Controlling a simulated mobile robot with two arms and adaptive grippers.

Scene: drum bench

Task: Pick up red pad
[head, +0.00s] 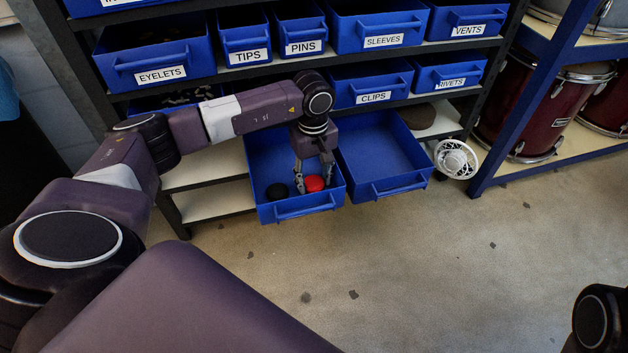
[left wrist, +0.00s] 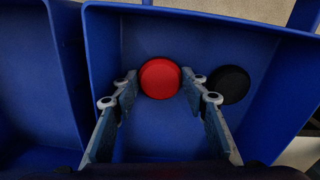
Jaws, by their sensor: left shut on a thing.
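The red pad (head: 315,184) is a round, flat disc inside the left of two open blue drawers (head: 304,206). My left gripper (head: 314,178) reaches down into this drawer and is shut on the pad, one finger on each side. In the left wrist view the red pad (left wrist: 160,78) shows between the two fingertips (left wrist: 160,86). It is low in the drawer; I cannot tell whether it touches the floor. A black pad (head: 277,191) lies beside it, and it also shows in the left wrist view (left wrist: 229,85). My right gripper is not in view.
An empty open blue drawer (head: 402,186) stands right of the pads' drawer. Labelled bins, such as EYELETS (head: 160,62) and CLIPS (head: 374,85), fill the shelves above. A white round wire-like object (head: 455,159) is at the right. The floor in front (head: 420,270) is mostly clear.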

